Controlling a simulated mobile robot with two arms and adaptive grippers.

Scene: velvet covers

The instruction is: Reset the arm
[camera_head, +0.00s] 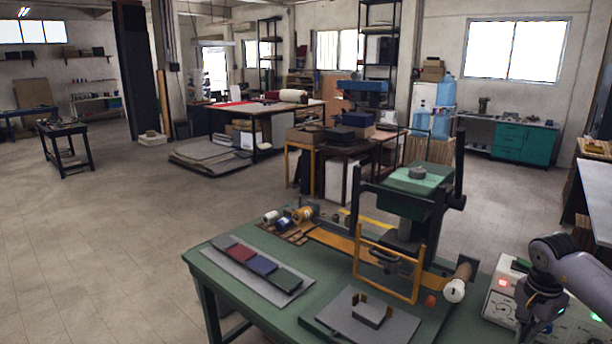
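My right arm (575,272) comes in from the right edge, bent over a white control box at the table's right side. My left arm and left gripper are not in view.
A green table (225,268) holds a press (415,195) with a yellow guard frame (388,262), a strip of coloured covers (258,264), a grey plate with a small block (370,309), and the control box (500,300) with lit lamps.

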